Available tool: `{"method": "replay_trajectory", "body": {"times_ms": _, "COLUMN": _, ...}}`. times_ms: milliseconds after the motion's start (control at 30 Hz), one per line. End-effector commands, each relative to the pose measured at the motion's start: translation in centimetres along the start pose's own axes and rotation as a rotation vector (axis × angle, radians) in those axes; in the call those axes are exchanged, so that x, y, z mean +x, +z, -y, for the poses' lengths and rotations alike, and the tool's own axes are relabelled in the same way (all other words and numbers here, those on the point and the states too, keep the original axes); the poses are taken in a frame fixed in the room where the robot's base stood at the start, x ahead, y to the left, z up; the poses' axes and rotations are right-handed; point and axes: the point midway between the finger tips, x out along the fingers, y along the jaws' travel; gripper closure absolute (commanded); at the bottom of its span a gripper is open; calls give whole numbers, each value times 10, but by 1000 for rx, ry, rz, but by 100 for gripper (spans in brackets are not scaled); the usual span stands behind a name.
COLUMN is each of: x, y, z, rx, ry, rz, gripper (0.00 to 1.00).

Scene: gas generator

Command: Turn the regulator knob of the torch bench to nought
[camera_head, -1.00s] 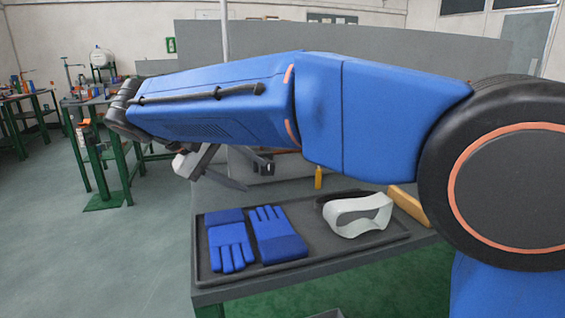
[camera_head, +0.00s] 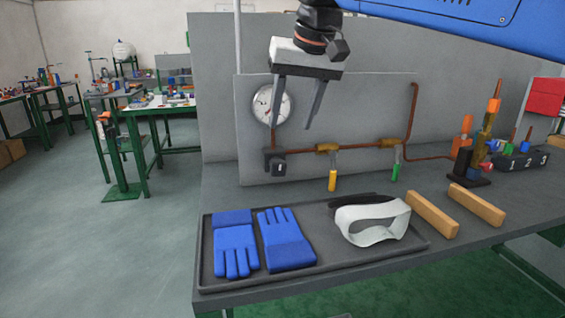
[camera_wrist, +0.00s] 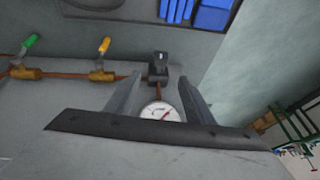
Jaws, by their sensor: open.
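The regulator (camera_head: 274,161) is a dark block with a knob at its front, low on the left of the grey panel (camera_head: 350,105). A round white gauge (camera_head: 271,104) sits above it. My gripper (camera_head: 292,127) is open and empty, fingers pointing down in front of the panel. The left finger overlaps the gauge in the head view; the fingertips are above the regulator. In the wrist view the regulator (camera_wrist: 158,67) lies beyond the fingertips (camera_wrist: 164,83), and the gauge (camera_wrist: 160,111) shows between the fingers. The knob's setting cannot be read.
A copper pipe (camera_head: 350,145) runs right to a yellow-handled valve (camera_head: 332,180) and a green-handled valve (camera_head: 396,172). A tray (camera_head: 330,258) with blue gloves (camera_head: 285,239) and a white visor (camera_head: 372,222) lies in front. A torch (camera_head: 485,140) stands at right.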

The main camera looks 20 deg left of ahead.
Motion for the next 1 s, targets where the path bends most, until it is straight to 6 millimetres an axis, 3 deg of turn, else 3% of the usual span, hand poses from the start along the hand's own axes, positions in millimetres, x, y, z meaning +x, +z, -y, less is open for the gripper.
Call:
{"method": "replay_trajectory", "body": {"times_ms": 600, "x": 109, "y": 0, "z": -1, "rx": 0, "ry": 2, "rz": 2, "gripper": 52}}
{"method": "replay_trajectory", "body": {"times_ms": 800, "x": 131, "y": 0, "z": -1, "rx": 0, "ry": 2, "rz": 2, "gripper": 52}}
{"method": "replay_trajectory", "body": {"times_ms": 1000, "x": 139, "y": 0, "z": -1, "rx": 0, "ry": 2, "rz": 1, "gripper": 52}}
